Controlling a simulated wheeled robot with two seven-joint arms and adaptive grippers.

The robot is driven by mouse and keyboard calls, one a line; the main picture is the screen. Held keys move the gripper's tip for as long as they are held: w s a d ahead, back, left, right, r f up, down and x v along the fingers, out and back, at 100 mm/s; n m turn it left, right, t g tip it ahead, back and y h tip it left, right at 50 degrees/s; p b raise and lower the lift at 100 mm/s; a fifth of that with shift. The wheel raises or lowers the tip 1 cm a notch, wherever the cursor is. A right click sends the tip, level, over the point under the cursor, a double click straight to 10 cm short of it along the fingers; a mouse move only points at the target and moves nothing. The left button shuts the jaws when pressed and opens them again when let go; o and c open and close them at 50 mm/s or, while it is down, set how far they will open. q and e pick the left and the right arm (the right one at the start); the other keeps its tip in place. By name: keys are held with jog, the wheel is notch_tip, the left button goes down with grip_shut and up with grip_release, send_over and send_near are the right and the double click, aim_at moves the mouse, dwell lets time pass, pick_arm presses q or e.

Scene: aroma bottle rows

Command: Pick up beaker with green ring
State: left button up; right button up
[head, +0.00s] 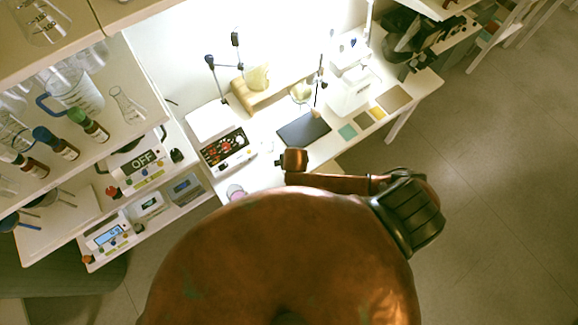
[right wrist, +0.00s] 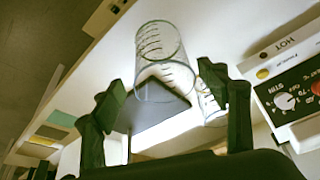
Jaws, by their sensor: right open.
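In the right wrist view a clear glass beaker (right wrist: 158,42) with dark measuring marks shows beyond and between my right gripper's (right wrist: 162,82) fingers. The fingers are apart, with the beaker's near rim seen between their tips. I cannot tell whether they touch the glass. A smaller marked glass vessel (right wrist: 211,102) shows behind the right finger. In the head view my brown arm covers the middle, and my right gripper cannot be made out. My left gripper is not in view.
A hot plate (right wrist: 297,88) stands close on the right in the wrist view. A dark pad (head: 303,130) lies on the white table. At left in the head view, a shelf holds a large blue-handled beaker (head: 78,92), a flask (head: 127,106) and capped bottles (head: 88,124).

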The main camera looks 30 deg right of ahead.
jog(key=x, duration=0.7)
jog(key=shift+w+a+f, duration=0.15)
jog(key=shift+w+a, duration=0.05)
jog(key=shift+w, duration=0.05)
jog(key=shift+c, duration=0.3)
jog(key=c, duration=1.3)
